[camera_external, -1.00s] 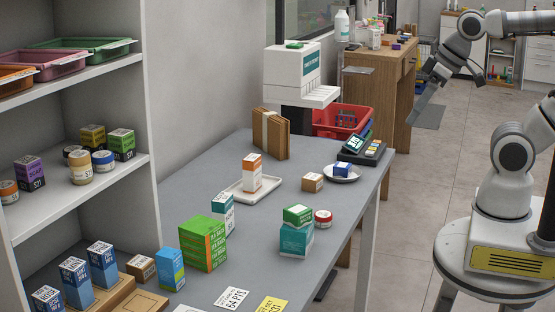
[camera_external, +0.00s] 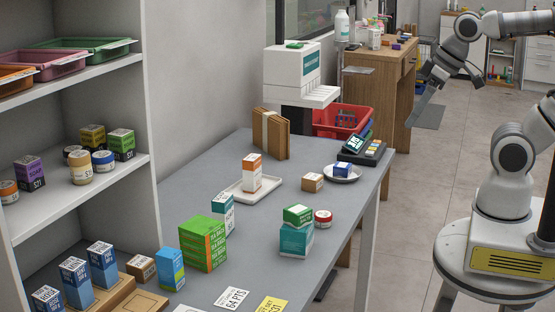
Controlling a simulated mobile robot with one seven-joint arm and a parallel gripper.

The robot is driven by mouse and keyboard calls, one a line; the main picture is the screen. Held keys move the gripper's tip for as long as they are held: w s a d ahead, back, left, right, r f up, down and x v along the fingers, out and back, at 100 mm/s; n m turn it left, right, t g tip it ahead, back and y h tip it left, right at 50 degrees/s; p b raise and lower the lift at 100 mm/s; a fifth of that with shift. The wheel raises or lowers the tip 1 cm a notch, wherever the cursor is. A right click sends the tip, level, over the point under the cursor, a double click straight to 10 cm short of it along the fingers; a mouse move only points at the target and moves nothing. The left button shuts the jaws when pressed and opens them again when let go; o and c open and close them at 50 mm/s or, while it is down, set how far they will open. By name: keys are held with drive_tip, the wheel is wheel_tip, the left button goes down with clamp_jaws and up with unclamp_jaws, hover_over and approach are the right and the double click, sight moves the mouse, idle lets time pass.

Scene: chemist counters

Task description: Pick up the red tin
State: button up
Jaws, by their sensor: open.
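The red tin (camera_external: 323,217) is a small round tin with a red side and a pale lid. It stands upright on the grey counter, just right of a teal box (camera_external: 296,241) with a green and white box (camera_external: 298,214) on top. My gripper (camera_external: 424,101) is raised at the upper right, beyond the counter's right edge, far from the tin. It is open and appears empty; its fingers are small in this view.
The counter's right edge (camera_external: 373,205) is near, with open floor beyond.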

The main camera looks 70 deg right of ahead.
wheel_tip(320, 180, down, 13)
drive_tip(key=w+m+g+y+b, duration=0.2)
drive_tip(key=m+g+b, duration=0.2)
drive_tip(key=m+t+y+b, duration=0.5)
drive_tip(key=m+t+y, duration=0.3)
drive_tip(key=m, duration=1.5)
approach(330, 213)
drive_tip(key=shift+n, duration=0.3)
drive_tip(key=b+x, duration=0.1)
drive_tip(key=x, duration=0.1)
drive_tip(key=b+x, duration=0.1)
drive_tip(key=x, duration=0.1)
drive_tip(key=shift+a+f, duration=0.1)
drive_tip(key=shift+f, duration=0.4)
drive_tip(key=shift+b+x, duration=0.65)
drive_tip(key=shift+x, duration=2.3)
drive_tip(key=shift+w, duration=0.15)
drive_tip(key=shift+c, duration=0.2)
drive_tip(key=c, duration=1.4)
